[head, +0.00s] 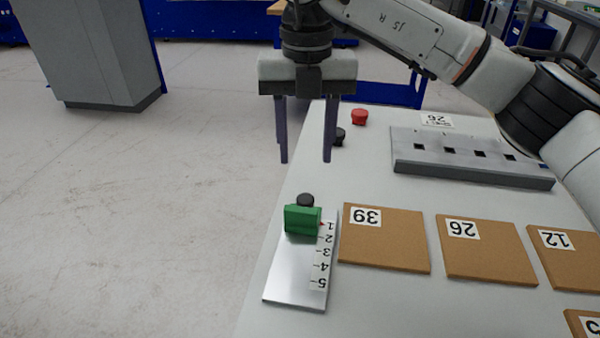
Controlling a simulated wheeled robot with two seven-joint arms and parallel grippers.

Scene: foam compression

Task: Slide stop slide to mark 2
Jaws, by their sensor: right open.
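The green stop slide (302,220) sits at the far end of a silver rail plate (292,277) on the table's left part. A dark round knob (305,200) shows just behind it. A white scale strip (322,265) on the plate carries the numbers 1 to 5, with 1 at the far end. A small red pointer at the slide's right side is level with mark 1. My right gripper (305,160) is open and empty, pointing down, above and behind the slide, not touching it. My left gripper is not in view.
Brown numbered foam panels (385,248) lie right of the plate on the white table (345,310). A grey slotted block (470,165) lies at the back right. A red button (359,117) and a black knob (338,136) stand near the far edge.

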